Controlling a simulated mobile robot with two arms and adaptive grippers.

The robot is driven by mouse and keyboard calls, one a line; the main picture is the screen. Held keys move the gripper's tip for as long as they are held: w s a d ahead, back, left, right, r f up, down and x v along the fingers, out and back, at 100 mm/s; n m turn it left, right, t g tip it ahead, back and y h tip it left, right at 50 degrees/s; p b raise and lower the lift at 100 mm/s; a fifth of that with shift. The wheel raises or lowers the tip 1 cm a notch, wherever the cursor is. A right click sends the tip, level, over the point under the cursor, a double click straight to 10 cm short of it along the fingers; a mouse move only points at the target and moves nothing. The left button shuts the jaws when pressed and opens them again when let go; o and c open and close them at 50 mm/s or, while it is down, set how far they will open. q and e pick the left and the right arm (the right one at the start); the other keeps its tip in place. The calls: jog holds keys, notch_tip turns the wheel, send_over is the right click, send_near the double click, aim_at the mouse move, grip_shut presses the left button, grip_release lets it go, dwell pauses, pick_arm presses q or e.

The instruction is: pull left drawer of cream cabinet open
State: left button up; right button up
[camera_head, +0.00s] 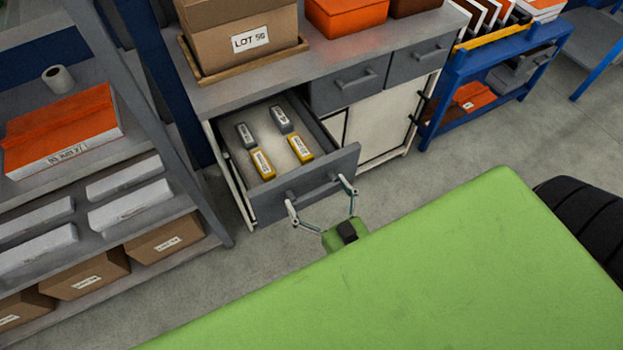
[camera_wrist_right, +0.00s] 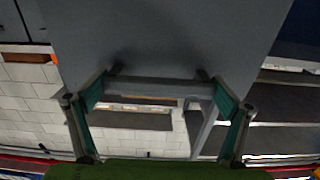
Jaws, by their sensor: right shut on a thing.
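The cream cabinet (camera_head: 378,124) has a grey top and a row of grey drawers. Its left drawer (camera_head: 272,206) stands open, pulled well out, with several small grey and yellow labelled blocks inside. My right gripper (camera_head: 318,192) is at the front of this drawer, its fingers at either end of the bar handle (camera_head: 312,188). In the right wrist view the gripper (camera_wrist_right: 160,96) is shut on the handle (camera_wrist_right: 155,88), which spans between the finger pads. My left gripper is not in view.
The other two drawers, middle (camera_head: 350,84) and right (camera_head: 420,55), are closed. A cardboard box (camera_head: 240,45) sits on the cabinet top. A grey shelf rack (camera_head: 205,222) stands close on the left, a blue cart (camera_head: 440,105) on the right. Floor in front is partly clear.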

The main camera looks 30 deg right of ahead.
jog(key=shift+s, duration=0.1)
jog(key=o, duration=1.3)
jog(key=shift+c, duration=0.2)
jog(key=s, duration=1.2)
jog(key=shift+d, duration=0.2)
jog(key=s+a+f+g, duration=0.1)
jog(key=s+f+g, duration=0.15)
jog(key=f, duration=0.65)
jog(key=s+f+n+g, duration=0.1)
jog(key=s+f+g, duration=0.15)
jog(key=f, duration=0.65)
jog(key=s+a+f+g, duration=0.15)
jog(key=f+g, duration=0.25)
jog(key=f, duration=0.5)
jog(key=s+d+f+g, duration=0.2)
jog(key=s+f+g, duration=0.2)
jog(key=s+f, duration=0.2)
jog(key=s+d+f+n+g, duration=0.1)
jog(key=s+d+f+g, duration=0.2)
jog(key=s+f, duration=0.3)
jog(key=s+g, duration=0.1)
jog(key=s, duration=0.2)
jog(key=shift+s+f+h, duration=0.3)
jog(key=shift+s+f, duration=0.05)
